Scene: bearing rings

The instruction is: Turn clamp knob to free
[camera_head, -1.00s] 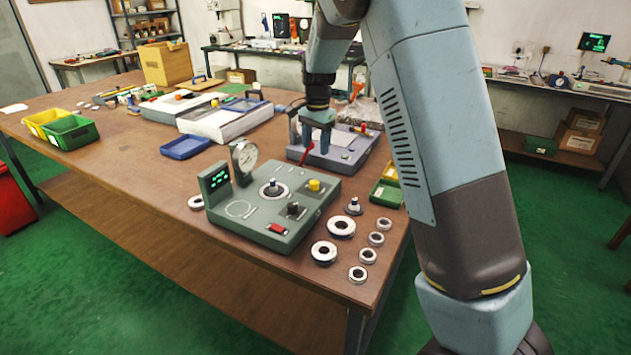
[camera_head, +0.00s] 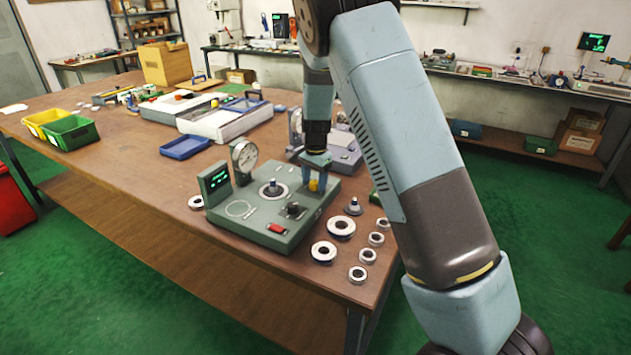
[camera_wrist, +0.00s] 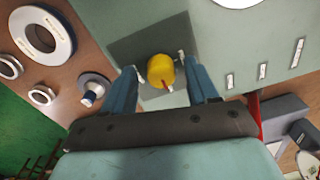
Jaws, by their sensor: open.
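The clamp knob (camera_head: 314,185) is yellow and sits at the back right corner of the green bearing tester (camera_head: 262,238). In the wrist view the yellow knob (camera_wrist: 161,71) shows a small red and white pointer on its lower side, on a dark grey square of the green panel (camera_wrist: 215,45). My gripper (camera_head: 316,183) points down over the knob. In the wrist view its two blue fingers (camera_wrist: 163,85) are open, one on each side of the knob, with a gap on both sides. Whether the fingertips are level with the knob cannot be told.
Bearing rings (camera_head: 341,228) and a blue-topped piece (camera_head: 354,206) lie right of the tester. A dial gauge (camera_head: 243,158) and a small display (camera_head: 214,183) stand at its left. A grey device (camera_head: 343,156) stands behind. The table's front left is clear.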

